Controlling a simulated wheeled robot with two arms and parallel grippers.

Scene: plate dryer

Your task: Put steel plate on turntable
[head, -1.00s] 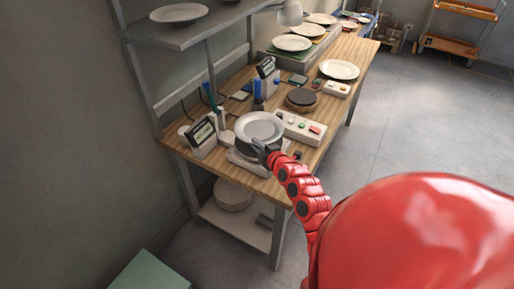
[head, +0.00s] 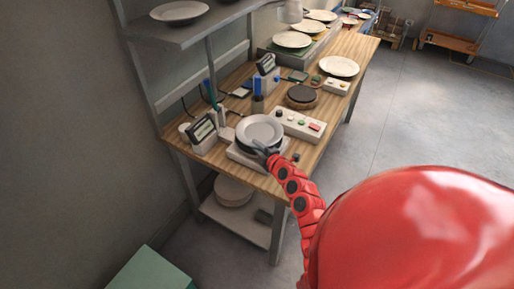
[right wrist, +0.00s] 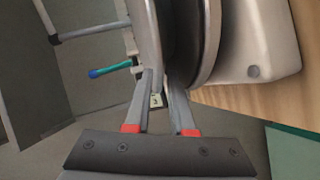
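The steel plate (head: 259,129), round and pale grey, lies face up over the round dark turntable on a white base (head: 240,155) near the front of the bench. It looks level, with its rim low over the turntable. My right gripper (head: 265,149) is at the plate's near edge. In the right wrist view, the two fingers (right wrist: 162,82) stand apart with a visible gap, around or just beside the plate's rim (right wrist: 151,40). The turntable's dark disc and white base (right wrist: 262,45) are on the right there. My left gripper is out of view.
A small display box (head: 203,134) stands left of the turntable. A button panel (head: 298,124) is on its right, with a dark round disc (head: 301,96) behind it. A white plate (head: 339,66) lies farther back. A shelf (head: 190,32) overhangs the rear left.

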